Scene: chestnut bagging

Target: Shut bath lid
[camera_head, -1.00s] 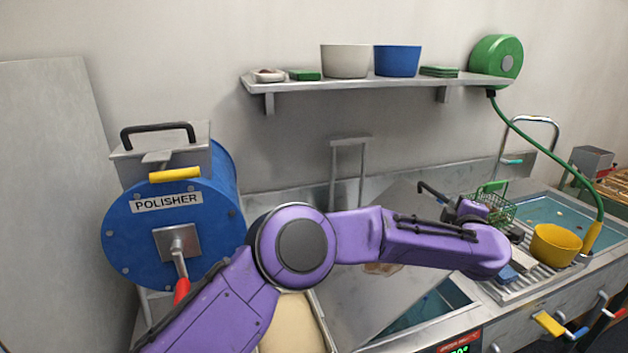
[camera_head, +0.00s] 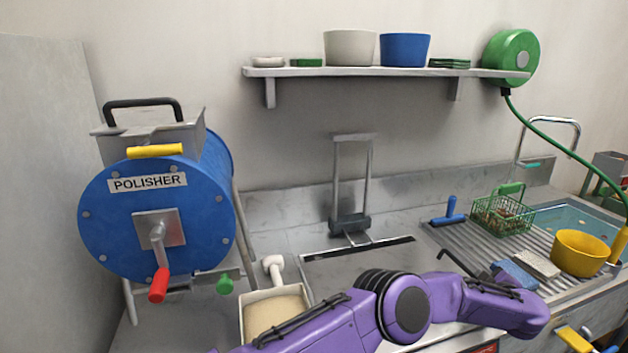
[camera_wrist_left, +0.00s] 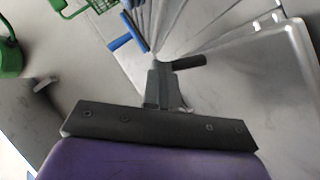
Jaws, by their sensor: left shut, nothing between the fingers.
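The bath lid (camera_head: 345,272) is a grey metal plate lying roughly level in the counter, with a dark slit along its back edge. My purple left arm covers its front part in the head view. A dark bar (camera_head: 458,262) stands by its right side. My left gripper (camera_wrist_left: 157,75) is shut and empty in the left wrist view, its tips close to a short dark bar (camera_wrist_left: 188,62). I cannot tell whether they touch. In the head view the fingertips are not clear. My right gripper is not in view.
A blue polisher (camera_head: 160,220) with a red-handled crank stands left, beside a tray of tan grains (camera_head: 275,312). A metal frame (camera_head: 351,185) stands behind the lid. A green basket (camera_head: 502,215), yellow bowl (camera_head: 580,253) and blue sponge (camera_head: 515,273) are on the right.

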